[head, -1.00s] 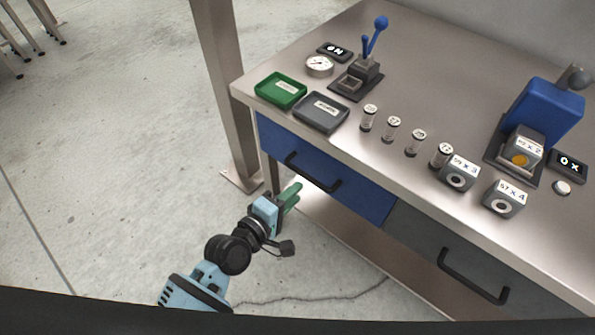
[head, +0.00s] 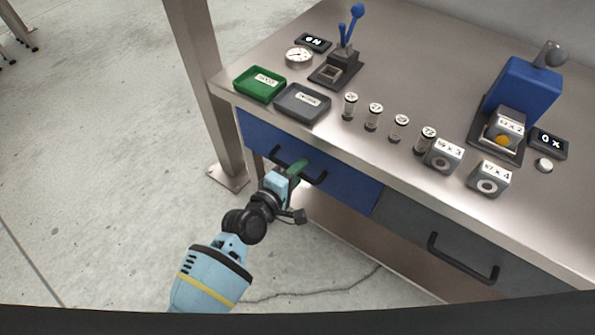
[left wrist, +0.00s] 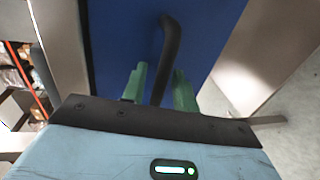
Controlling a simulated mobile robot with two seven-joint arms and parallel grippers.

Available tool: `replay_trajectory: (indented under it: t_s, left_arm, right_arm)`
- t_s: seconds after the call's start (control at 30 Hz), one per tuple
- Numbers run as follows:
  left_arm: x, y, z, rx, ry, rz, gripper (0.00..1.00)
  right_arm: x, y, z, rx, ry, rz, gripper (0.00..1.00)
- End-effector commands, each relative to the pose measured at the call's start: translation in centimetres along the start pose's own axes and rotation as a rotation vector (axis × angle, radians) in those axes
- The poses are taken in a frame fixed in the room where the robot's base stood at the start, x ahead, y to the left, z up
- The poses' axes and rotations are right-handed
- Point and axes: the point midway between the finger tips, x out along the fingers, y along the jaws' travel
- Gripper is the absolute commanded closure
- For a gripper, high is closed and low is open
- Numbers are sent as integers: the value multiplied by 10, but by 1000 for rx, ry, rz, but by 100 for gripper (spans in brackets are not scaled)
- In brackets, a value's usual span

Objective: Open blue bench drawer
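The blue bench drawer (head: 349,193) is under the left part of the bench top, its front flush with the bench, so it looks closed. It also fills the upper middle of the left wrist view (left wrist: 115,35). Its black bar handle (head: 318,179) runs along the front. My left gripper (head: 297,167) is at the handle with its green fingers pointing at the drawer. In the left wrist view the handle (left wrist: 168,45) passes between the two fingers, with gaps beside it; the gripper is open. Contact with the drawer front is unclear. My right gripper is not in view.
A grey drawer (head: 445,245) sits right of the blue one. A metal post (head: 193,75) rises left of the bench. Floor in front is clear.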

Motion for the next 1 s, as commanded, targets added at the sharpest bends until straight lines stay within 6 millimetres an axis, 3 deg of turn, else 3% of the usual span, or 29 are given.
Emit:
replay_trajectory:
  t_s: [0.13, 0.33, 0.73, 1.0]
  left_arm:
    - [0, 0, 0, 0, 0, 0, 73]
    - [0, 0, 0, 0, 0, 0, 100]
    - [-3, -1, 0, 0, 1, 0, 100]
    - [-26, -5, -1, 2, 1, -2, 100]
  right_arm:
    - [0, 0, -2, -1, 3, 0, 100]
    - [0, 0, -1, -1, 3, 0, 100]
    - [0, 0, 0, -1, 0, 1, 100]
    - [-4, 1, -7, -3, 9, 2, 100]
